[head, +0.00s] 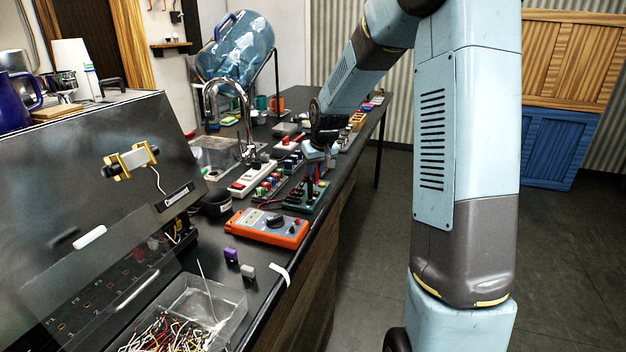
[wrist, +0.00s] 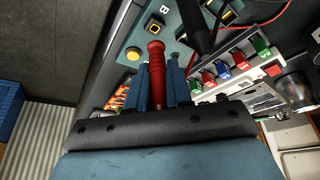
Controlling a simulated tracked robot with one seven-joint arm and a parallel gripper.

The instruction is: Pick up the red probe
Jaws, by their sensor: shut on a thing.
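The red probe (wrist: 156,62) stands between the two blue fingers of my gripper (wrist: 157,76) in the wrist view. The fingers are shut on it, and its ribbed upper end sticks out past them. In the head view my gripper (head: 316,160) is low over the workbench, above a green board (head: 300,196) with coloured parts. The board also shows in the wrist view (wrist: 178,18), with a yellow button at its left. I cannot tell whether the probe still touches the board. A black probe (wrist: 196,28) is close to its right.
A clear bin (head: 222,301) holds loose wires. A white strip with coloured parts (head: 250,179) is left of the board. The faucet (head: 246,120) rises behind.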

